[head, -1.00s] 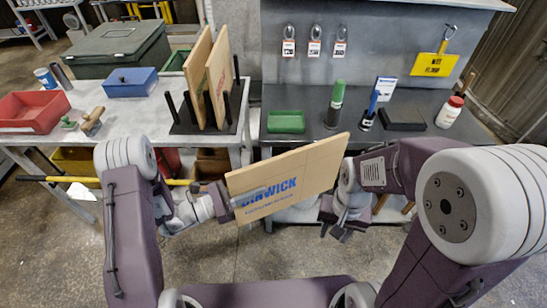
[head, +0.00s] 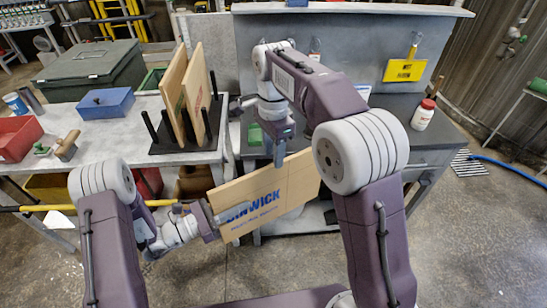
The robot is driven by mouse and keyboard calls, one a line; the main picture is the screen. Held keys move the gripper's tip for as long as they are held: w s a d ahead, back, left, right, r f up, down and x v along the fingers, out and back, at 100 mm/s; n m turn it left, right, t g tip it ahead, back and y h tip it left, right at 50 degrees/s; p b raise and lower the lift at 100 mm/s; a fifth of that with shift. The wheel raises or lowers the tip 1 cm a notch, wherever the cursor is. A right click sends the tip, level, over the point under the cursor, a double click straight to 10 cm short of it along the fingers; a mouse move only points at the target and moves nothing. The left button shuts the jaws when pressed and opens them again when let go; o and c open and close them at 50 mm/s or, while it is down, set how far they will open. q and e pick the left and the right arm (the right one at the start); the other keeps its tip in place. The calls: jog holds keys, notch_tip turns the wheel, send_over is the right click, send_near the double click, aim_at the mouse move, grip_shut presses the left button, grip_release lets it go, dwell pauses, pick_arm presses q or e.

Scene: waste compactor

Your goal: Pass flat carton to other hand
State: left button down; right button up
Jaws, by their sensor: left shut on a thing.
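The flat carton (head: 292,190) is a thin tan panel with blue print, held up in front of the workbenches and tilted, its right end higher. My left gripper (head: 212,219) is shut on its lower left end. My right gripper (head: 279,154) points down at the carton's upper edge, near the middle of its length. Its fingers overlap in this view, so I cannot tell whether they are open or touch the carton. The carton's far right end runs behind my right arm.
Two other flat cartons (head: 172,92) stand in a black-posted rack (head: 160,147) on the left bench. A white bottle (head: 423,114) stands on the right bench.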

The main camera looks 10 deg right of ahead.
send_over(274, 195)
notch_tip(274, 195, down, 12)
jog(key=shift+w+r, duration=0.15)
jog(key=shift+w, duration=0.15)
grip_shut()
pick_arm(q)
jog(key=c, duration=1.4)
grip_release()
jog(key=shift+o, duration=0.2)
